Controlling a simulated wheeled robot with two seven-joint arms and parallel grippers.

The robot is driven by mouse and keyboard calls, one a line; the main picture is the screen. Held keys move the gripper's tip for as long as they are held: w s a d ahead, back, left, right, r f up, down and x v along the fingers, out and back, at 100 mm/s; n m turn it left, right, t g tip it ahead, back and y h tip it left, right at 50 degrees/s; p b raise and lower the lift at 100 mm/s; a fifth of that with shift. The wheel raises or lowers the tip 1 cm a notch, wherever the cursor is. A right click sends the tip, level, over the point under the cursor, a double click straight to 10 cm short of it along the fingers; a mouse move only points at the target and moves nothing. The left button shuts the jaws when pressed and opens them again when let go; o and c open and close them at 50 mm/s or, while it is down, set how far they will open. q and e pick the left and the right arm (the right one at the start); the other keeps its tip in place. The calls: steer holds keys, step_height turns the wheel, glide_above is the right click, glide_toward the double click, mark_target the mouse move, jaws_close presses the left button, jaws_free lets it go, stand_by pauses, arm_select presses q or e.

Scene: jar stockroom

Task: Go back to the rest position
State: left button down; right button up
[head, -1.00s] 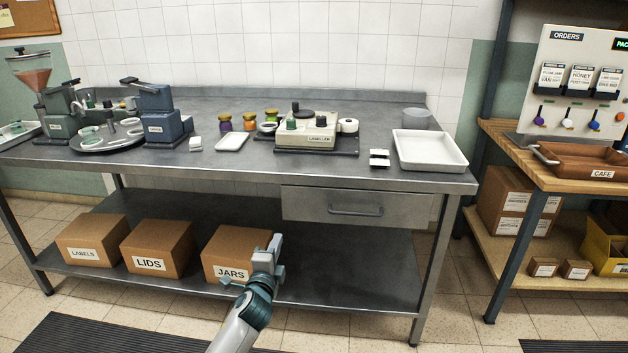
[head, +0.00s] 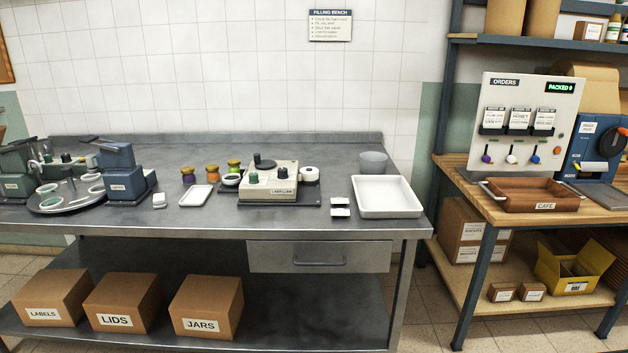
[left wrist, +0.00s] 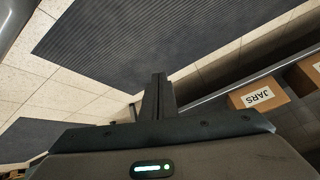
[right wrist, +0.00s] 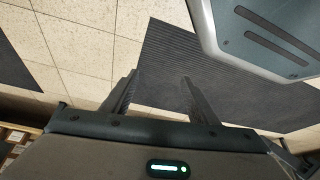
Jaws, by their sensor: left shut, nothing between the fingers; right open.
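Neither gripper shows in the head view. In the left wrist view my left gripper (left wrist: 158,95) has its fingers together with nothing between them. It is over the floor and its dark mat (left wrist: 150,40), with the JARS box (left wrist: 262,97) off to the right. In the right wrist view my right gripper (right wrist: 158,90) has its fingers apart and empty, above the ribbed floor mat (right wrist: 185,65). A grey and teal piece of my own body fills the upper right of that view.
The steel bench (head: 310,222) carries a labeller (head: 270,182), small jars and a white tray (head: 386,196). Cardboard boxes (head: 122,303) stand on its lower shelf. To the right, a wooden-topped table (head: 470,168) holds the CAFE crate (head: 533,195) and the orders panel (head: 520,120).

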arm_select(q)
steer(key=s+f+n+g+p, duration=0.1)
steer(key=s+f+n+g, duration=0.1)
steer(key=s, duration=1.1)
steer(key=shift+d+f+n, duration=0.15)
steer(key=shift+f+n, duration=0.35)
steer(key=shift+f, duration=0.25)
arm_select(e)
steer(key=shift+s+f, duration=0.3)
steer(key=shift+f, duration=0.2)
steer(key=shift+s+f, duration=0.3)
steer(key=shift+f, duration=0.2)
